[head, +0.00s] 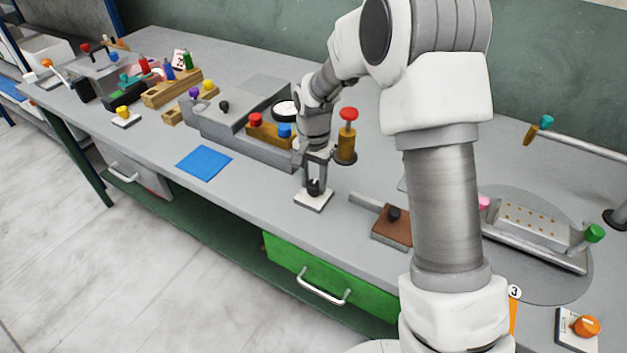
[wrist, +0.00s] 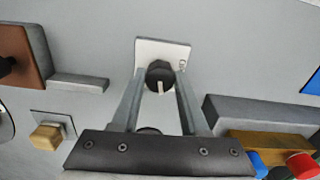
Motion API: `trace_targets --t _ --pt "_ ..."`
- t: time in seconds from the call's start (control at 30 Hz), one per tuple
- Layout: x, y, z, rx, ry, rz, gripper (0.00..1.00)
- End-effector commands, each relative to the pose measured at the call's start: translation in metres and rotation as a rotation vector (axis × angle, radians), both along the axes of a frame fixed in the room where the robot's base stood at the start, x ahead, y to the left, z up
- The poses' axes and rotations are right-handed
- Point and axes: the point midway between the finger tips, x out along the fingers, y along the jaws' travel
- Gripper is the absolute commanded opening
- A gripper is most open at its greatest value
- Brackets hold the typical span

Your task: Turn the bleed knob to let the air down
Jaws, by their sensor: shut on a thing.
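A black round knob (head: 314,188) sits on a small white plate (head: 312,203) near the front edge of the bench. My gripper (head: 315,181) points down over it and is shut on it, one finger on each side. In the wrist view, the knob (wrist: 160,76) lies between the fingertips and a pale pointer line shows on it. The white plate (wrist: 151,47) carries small lettering too small to read. The fingers hide part of the knob in the head view.
Behind my gripper stand a brass post with a red knob (head: 348,114) and a grey press with a gauge (head: 285,109). A brown block (head: 391,228) lies to the right, a blue mat (head: 204,163) to the left. An orange knob (head: 586,326) is at far right.

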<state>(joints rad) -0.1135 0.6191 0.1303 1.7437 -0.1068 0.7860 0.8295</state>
Motion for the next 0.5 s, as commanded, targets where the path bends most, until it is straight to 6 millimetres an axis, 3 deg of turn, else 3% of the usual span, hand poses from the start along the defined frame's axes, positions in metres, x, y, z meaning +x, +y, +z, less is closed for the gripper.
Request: trace_targets --t 0.5 --pt "0.0004 -0.0007 0.0011 0.001 -0.001 0.487 0.0"
